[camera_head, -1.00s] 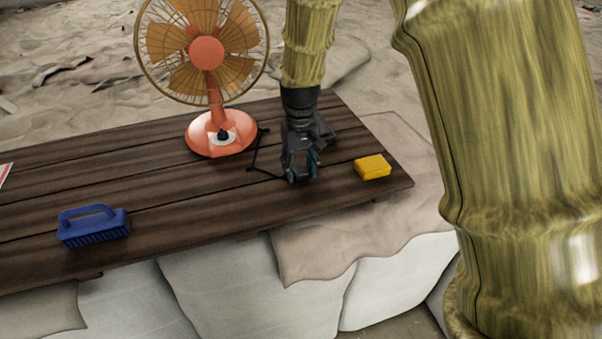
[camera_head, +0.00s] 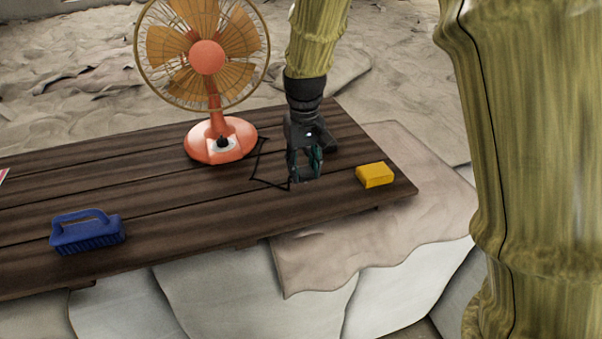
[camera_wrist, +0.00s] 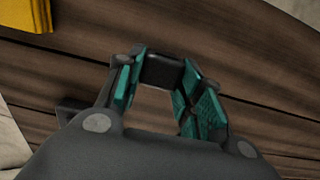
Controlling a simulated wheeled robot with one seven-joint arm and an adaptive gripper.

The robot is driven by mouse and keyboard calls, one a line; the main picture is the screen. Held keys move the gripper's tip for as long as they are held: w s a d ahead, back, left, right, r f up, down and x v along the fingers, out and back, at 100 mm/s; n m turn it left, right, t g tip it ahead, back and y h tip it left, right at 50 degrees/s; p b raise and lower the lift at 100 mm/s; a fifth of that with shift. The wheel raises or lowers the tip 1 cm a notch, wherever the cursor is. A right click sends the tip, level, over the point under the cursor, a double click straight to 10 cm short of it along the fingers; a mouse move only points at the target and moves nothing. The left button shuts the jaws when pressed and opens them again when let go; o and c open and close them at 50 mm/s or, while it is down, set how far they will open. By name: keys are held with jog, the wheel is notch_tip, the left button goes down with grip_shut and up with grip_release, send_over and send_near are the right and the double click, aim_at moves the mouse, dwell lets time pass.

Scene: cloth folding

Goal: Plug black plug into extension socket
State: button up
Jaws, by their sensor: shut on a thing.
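The black plug (camera_wrist: 162,70) sits between the teal fingertips of my gripper (camera_wrist: 158,82) in the wrist view. My gripper is shut on it. In the head view my gripper (camera_head: 306,172) points down at the wooden table, close to its surface, between the fan and the yellow block; the plug is mostly hidden there by the fingers. A thin black cord (camera_head: 258,170) runs from near the fan's base toward my gripper. I cannot make out the extension socket in either view.
An orange fan (camera_head: 207,60) stands left of my gripper on the wooden table (camera_head: 190,190). A yellow block (camera_head: 375,175) lies to the right, near the table's edge; it also shows in the wrist view (camera_wrist: 25,14). A blue brush (camera_head: 87,231) lies at the front left.

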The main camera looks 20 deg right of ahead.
jog(key=s+d+r+b, duration=0.1)
jog(key=s+b, duration=0.3)
jog(key=s, duration=1)
jog(key=shift+d+r, duration=0.2)
jog(key=shift+d, duration=0.5)
jog(key=shift+s, duration=0.1)
